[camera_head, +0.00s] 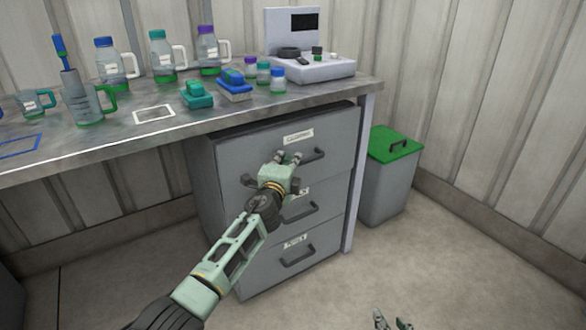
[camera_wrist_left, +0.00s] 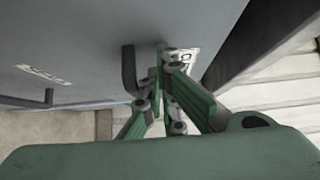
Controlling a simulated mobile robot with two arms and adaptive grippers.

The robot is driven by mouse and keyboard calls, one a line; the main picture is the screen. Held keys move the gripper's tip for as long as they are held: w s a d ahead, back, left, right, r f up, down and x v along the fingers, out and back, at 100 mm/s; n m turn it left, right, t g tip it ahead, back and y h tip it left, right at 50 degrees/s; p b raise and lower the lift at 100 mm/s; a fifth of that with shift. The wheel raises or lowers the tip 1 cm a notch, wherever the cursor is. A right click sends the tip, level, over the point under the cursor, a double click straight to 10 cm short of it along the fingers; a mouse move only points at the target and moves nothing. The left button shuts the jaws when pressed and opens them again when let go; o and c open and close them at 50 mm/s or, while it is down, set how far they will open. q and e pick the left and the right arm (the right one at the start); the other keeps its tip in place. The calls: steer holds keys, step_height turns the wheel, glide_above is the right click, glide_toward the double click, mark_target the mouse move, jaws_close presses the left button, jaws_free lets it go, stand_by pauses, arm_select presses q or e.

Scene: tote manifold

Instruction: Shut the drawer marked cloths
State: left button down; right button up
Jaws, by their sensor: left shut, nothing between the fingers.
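The top drawer (camera_head: 250,142) of the grey cabinet has a dark handle (camera_head: 314,155) and a white label (camera_head: 299,136), too small to read surely in the head view. In the left wrist view the label (camera_wrist_left: 182,60) shows a first letter C, the rest hidden by a finger. My left gripper (camera_head: 289,157) is shut and empty, its tips at the drawer front beside the handle and label; it also shows in the left wrist view (camera_wrist_left: 166,82).
Two lower drawers with handles (camera_head: 299,211) (camera_head: 297,257) sit below and look shut. The workbench (camera_head: 330,92) overhangs the cabinet, holding bottles, jugs and a scale-like device (camera_head: 310,68). A grey bin (camera_head: 388,185) with a green lid stands right. The floor in front is clear.

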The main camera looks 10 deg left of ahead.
arm_select(q)
steer(key=shift+w+a, duration=0.35)
steer(key=shift+w, duration=0.1)
steer(key=shift+w+a+r, duration=0.1)
steer(key=shift+w+a, duration=0.05)
steer(key=shift+a, duration=0.05)
arm_select(e)
steer(key=shift+w+a+r+t+y, duration=0.15)
steer(key=shift+w+a+r+t, duration=0.2)
steer(key=shift+w+r, duration=0.3)
steer(key=shift+w+a+r+t+y, duration=0.2)
steer(key=shift+w+r+t, duration=0.25)
steer(key=shift+r, duration=0.4)
steer(key=shift+s, duration=0.1)
